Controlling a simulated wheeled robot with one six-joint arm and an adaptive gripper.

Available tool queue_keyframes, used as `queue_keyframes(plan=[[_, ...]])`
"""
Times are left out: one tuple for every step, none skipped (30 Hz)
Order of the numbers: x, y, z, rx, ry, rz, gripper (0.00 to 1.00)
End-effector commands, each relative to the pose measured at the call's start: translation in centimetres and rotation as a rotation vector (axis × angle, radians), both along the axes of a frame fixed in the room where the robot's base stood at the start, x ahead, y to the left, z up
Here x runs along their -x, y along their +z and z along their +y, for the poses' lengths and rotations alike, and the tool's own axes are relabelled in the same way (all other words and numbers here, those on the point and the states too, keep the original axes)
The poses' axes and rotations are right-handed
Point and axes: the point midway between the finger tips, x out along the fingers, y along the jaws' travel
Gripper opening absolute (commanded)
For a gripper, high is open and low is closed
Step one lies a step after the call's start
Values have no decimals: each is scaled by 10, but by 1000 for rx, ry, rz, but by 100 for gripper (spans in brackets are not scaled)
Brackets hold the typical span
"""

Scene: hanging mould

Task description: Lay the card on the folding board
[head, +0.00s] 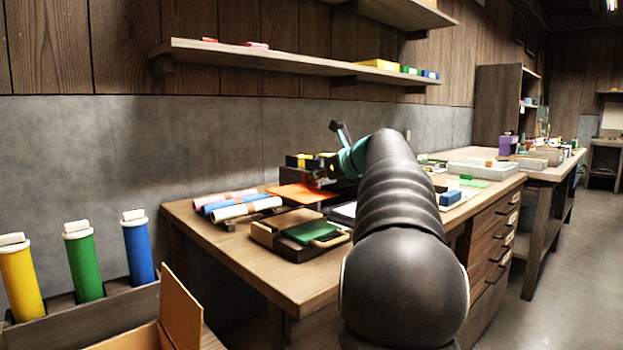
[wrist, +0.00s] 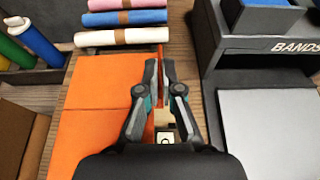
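The orange card (wrist: 100,85) has two flat panels with a crease between them and fills the left middle of the wrist view. In the head view the card (head: 298,193) shows beside my gripper (head: 325,168). My gripper's fingers (wrist: 161,75) are close together on a narrow orange strip at the card's right side. A wooden and dark board with a green top piece (head: 313,231) lies on the near bench; it may be the folding board, but I cannot tell for sure. The wrist view does not show it clearly.
Pink, blue and cream rolls (head: 246,208) lie behind the card. A dark holder marked BANDS (wrist: 280,45) and a pale grey panel (wrist: 268,125) are at right in the wrist view. Upright coloured tubes (head: 84,262) and an open box (head: 180,308) stand at left.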

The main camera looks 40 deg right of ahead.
Motion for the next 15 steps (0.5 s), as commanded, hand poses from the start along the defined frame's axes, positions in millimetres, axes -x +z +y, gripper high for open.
queue_keyframes(plan=[[0,-10,0,0,0,0,0],[0,-12,0,0,0,0,0],[0,-16,0,0,0,0,0],[0,-19,0,0,0,0,0],[0,-21,0,0,1,0,0],[0,-24,0,0,1,1,0],[0,-27,1,0,1,1,0],[-1,-29,1,-1,2,1,0],[-1,-32,1,-2,1,1,0],[-1,-34,2,-2,2,1,0],[-1,-37,2,-1,3,0,0],[-1,-40,2,-1,3,0,0],[-1,-43,2,-1,3,0,0],[-1,-45,2,-1,3,0,0],[-1,-48,2,-1,3,0,0]])
